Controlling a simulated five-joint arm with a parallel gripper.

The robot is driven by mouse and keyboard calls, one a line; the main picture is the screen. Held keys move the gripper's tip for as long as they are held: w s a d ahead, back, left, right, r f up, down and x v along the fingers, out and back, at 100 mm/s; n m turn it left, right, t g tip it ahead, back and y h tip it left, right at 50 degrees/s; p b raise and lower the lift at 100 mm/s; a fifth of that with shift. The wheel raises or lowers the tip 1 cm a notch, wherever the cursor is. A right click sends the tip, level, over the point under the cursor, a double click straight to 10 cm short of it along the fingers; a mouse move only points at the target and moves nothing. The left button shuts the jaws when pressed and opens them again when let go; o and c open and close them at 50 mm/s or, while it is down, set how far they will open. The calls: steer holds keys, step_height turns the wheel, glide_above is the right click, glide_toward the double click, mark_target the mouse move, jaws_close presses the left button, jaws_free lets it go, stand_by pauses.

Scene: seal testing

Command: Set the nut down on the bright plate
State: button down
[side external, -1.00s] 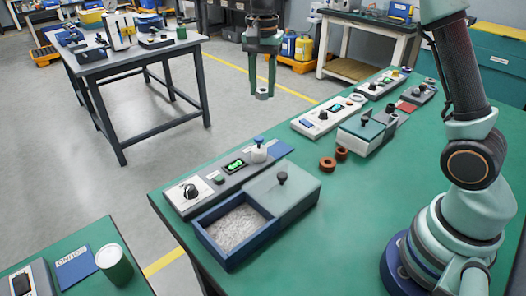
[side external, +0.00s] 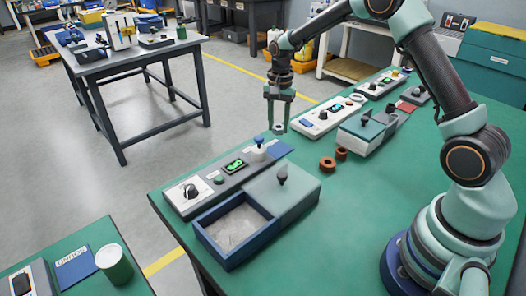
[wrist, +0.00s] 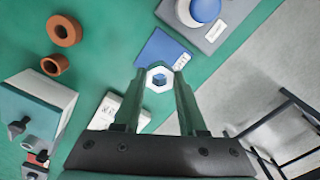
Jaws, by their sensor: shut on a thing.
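My gripper (side external: 278,122) is shut on a pale hexagonal nut (wrist: 150,80). The nut sits between the fingertips, and its open hole shows something blue beyond it in the wrist view. My gripper hangs with its fingers pointing down, above the far side of the green bench, behind the blue card (side external: 281,149). A bright, light grey plate-like surface (side external: 234,229) lies inside the open part of a blue-walled box (side external: 228,259), nearer the camera and to the left of my gripper. The nut is well apart from it.
A pale green lid (side external: 296,195) with a dark knob covers the box's right half. A control unit (side external: 205,190) with a blue-topped knob stands behind it. Two brown rings (side external: 327,164) and another lidded box (side external: 360,138) are to the right.

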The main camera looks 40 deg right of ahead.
mark_target(277, 149)
steer(key=shift+f, duration=3)
steer(key=shift+f, duration=0.1)
steer(key=shift+c, duration=2.4)
jaws_free()
